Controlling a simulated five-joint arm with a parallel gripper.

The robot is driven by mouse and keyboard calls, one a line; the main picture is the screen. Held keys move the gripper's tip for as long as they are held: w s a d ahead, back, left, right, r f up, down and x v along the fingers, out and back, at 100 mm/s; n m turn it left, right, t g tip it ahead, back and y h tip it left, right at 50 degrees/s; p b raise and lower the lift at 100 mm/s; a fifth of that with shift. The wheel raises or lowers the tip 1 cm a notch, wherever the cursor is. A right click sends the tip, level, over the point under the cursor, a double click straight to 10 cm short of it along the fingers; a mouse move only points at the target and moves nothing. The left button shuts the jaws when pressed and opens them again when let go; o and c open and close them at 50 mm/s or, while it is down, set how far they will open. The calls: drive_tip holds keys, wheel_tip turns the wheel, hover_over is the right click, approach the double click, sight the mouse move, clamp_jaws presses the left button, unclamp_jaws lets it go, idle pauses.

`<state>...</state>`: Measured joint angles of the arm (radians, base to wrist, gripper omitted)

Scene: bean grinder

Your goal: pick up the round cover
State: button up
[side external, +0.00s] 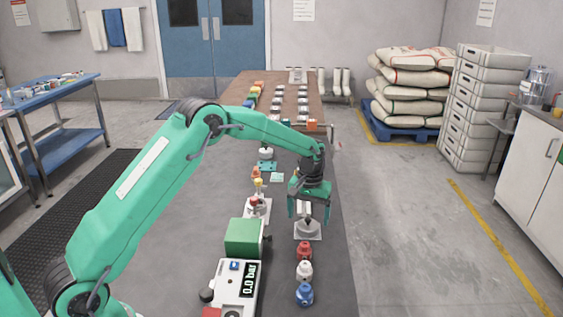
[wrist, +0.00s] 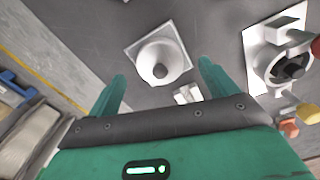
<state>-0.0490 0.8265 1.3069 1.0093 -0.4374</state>
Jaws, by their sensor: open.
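A white round, cone-shaped piece with a grey knob at its centre sits on a square light plate in the wrist view; it looks like the round cover (wrist: 150,52). In the side view the same light piece (side external: 308,230) stands on the dark bench just below my gripper, partly hidden by it. My gripper (side external: 309,212) is open and points down above it. In the wrist view my gripper's (wrist: 162,70) two green fingers reach to either side of the round piece. No contact shows, and nothing is held.
A small white item (wrist: 187,94) shows between the fingers. A white grinder-like unit with a dark opening (wrist: 262,75) stands beside. On the bench are a green box (side external: 243,238), a 0.0 bar gauge unit (side external: 235,285) and red (side external: 304,250), white (side external: 304,270) and blue (side external: 304,293) pieces.

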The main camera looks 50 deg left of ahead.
sight(308, 225)
drive_tip(key=shift+f, duration=1.5)
drive_tip(key=shift+c, duration=0.5)
drive_tip(key=c, duration=1)
